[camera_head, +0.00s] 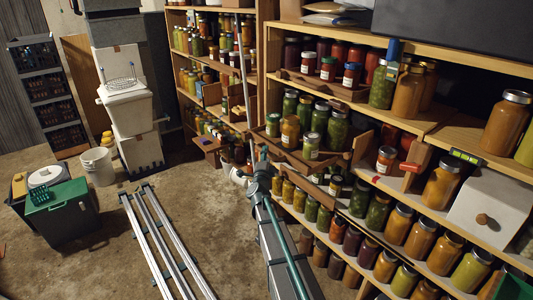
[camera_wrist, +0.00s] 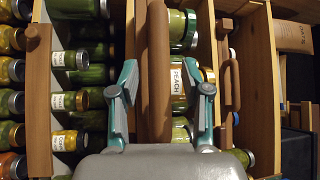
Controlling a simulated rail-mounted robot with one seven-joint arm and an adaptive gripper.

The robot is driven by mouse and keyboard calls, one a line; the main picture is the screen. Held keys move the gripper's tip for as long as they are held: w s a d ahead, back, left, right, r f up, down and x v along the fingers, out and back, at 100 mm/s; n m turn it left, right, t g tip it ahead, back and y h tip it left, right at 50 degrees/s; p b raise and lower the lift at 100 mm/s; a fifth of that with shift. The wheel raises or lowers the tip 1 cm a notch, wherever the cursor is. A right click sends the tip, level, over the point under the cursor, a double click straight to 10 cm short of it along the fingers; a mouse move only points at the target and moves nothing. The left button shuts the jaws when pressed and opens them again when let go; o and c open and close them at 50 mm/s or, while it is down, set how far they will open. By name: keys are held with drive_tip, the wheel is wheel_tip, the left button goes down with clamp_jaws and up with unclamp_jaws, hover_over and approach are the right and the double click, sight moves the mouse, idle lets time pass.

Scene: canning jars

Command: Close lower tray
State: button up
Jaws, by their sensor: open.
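The lower tray (camera_head: 285,152) is a wooden tray of jars that stands out from the middle shelf in the head view. My gripper (camera_head: 262,158) is at its front left side. In the wrist view my gripper (camera_wrist: 161,85) is open, with one finger on each side of a vertical wooden bar (camera_wrist: 157,75). The bar looks like the tray's front edge; I cannot tell whether the fingers touch it. A jar labelled PEACH (camera_wrist: 181,88) is just right of the bar, partly behind the right finger.
An upper tray (camera_head: 322,88) with jars is above. Jars (camera_head: 375,210) fill the shelf below. In the wrist view another wooden bar (camera_wrist: 38,100) is at left and a wooden handle (camera_wrist: 232,85) at right. Metal rails (camera_head: 165,245) run along the floor at left.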

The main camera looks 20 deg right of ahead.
drive_tip(key=shift+x, duration=0.75)
clamp_jaws()
